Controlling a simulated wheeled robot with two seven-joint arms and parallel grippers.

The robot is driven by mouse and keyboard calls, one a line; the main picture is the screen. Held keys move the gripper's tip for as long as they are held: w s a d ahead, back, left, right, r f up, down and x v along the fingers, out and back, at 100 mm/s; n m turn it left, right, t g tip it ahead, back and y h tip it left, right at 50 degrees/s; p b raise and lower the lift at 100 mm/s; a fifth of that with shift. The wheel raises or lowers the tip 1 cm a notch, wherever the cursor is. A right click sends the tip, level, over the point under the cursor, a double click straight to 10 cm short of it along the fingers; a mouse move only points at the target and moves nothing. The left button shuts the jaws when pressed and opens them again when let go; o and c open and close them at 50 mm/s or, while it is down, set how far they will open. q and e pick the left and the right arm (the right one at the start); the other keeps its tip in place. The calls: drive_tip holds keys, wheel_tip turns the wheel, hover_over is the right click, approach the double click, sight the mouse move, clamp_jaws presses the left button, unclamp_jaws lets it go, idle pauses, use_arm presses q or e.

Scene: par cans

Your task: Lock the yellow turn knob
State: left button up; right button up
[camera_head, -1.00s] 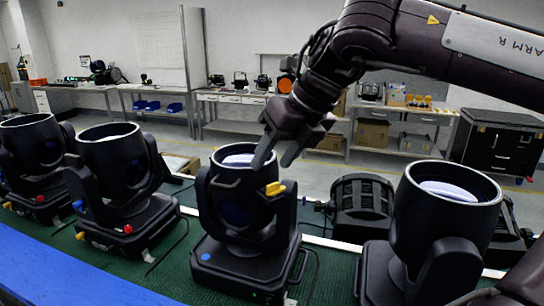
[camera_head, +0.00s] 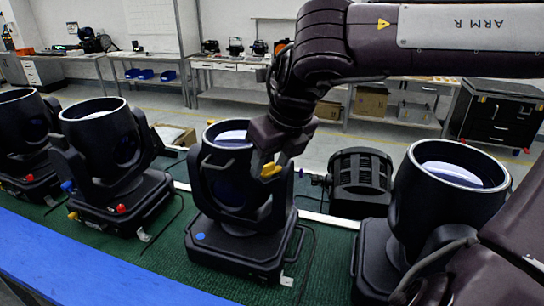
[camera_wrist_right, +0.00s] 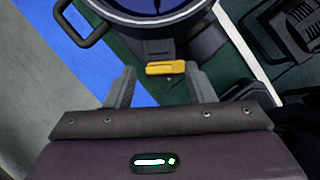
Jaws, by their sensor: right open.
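The yellow turn knob (camera_head: 270,171) is on the right-hand side arm of the middle black par can (camera_head: 227,185). My right gripper (camera_head: 268,160) is open, pointing down at the knob from above. In the right wrist view the knob (camera_wrist_right: 165,68) lies crosswise between and just beyond the open fingertips of my right gripper (camera_wrist_right: 160,76), and I see no contact with either finger. The knob is partly overlapped by the gripper in the head view. My left gripper is not in view.
Similar par cans stand on the green mat, one close on the right (camera_head: 446,190), another on the left (camera_head: 103,150). A black ribbed unit (camera_head: 360,182) lies behind the middle can. A blue edge (camera_head: 90,265) runs along the front. Benches stand across the room.

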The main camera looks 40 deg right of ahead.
drive_tip(key=shift+s+a, duration=0.1)
drive_tip(key=c, duration=1)
